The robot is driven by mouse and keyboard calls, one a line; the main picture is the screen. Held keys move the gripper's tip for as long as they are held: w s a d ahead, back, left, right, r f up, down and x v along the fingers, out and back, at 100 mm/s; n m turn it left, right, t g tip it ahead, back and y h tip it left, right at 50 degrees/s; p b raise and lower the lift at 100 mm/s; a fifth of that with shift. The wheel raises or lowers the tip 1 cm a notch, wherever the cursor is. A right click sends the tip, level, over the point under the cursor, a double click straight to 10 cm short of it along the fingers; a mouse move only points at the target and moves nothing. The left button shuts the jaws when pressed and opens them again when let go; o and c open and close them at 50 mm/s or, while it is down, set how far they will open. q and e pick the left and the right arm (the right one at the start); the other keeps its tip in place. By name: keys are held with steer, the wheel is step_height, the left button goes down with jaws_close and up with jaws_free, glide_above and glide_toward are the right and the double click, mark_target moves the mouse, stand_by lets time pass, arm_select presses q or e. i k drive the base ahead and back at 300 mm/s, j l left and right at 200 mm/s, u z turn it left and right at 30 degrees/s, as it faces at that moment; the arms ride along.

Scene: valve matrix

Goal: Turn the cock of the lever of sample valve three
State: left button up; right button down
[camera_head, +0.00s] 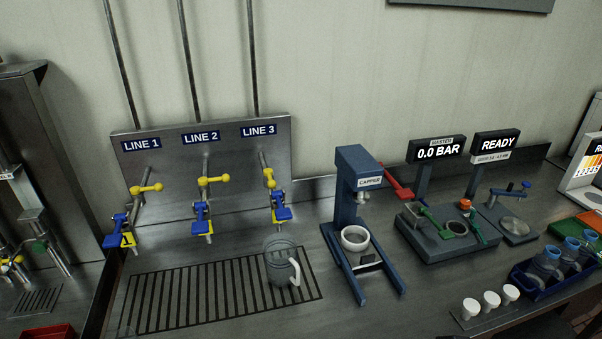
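The valve under the LINE 3 label (258,130) has a yellow lever (269,178) on its pipe, standing nearly upright. Below it is a blue handle (281,213) on a small yellow outlet. A clear beaker with a pale handle (282,264) stands on the drain grate under line 3. Neither of my grippers shows in the head view.
A slotted drain grate (200,297) lies below the valves. To the right are a blue capper stand (350,190), a test fixture (445,232) with a 0.0 BAR display (438,151), a READY display (495,144), white caps (491,299) and a blue bottle rack (545,284).

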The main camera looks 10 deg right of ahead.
mark_target(268, 172)
steer(key=k+u, duration=0.15)
steer(key=u, duration=0.25)
steer(key=k+l+u, duration=0.1)
steer(key=u, duration=0.3)
steer(key=k+u, duration=0.2)
steer(key=u, duration=0.25)
steer(key=i+j, duration=0.05)
